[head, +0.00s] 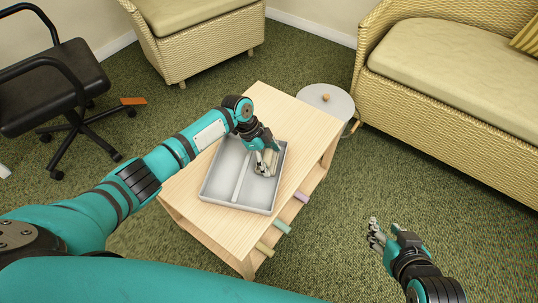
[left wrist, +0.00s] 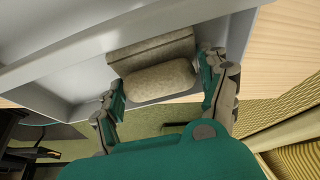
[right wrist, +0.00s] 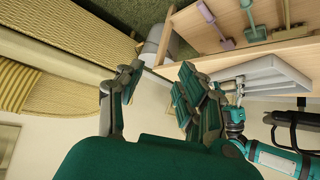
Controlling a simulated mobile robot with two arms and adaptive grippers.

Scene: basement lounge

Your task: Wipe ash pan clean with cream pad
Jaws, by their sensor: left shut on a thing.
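The ash pan (head: 222,171) is a grey-white tray with a divider, lying on the light wooden table. It also shows in the left wrist view (left wrist: 73,72). The cream pad (left wrist: 158,80) is a block with a rounded grip, seen between the fingers in the left wrist view. My left gripper (head: 266,167) is shut on the pad, inside the pan's right compartment in the head view. The pad is mostly hidden by the fingers there. Whether its underside touches the pan floor cannot be told. My right gripper (head: 375,234) is open and empty, off the table at the lower right.
The wooden table (head: 297,117) has bare top beyond the pan. Coloured-handled tools, one pink (head: 301,197) and one green (head: 283,227), stick out along its side. A round grey lidded bin (head: 330,98) stands behind it. Wicker sofa (head: 430,110) and office chair (head: 55,80) stand apart.

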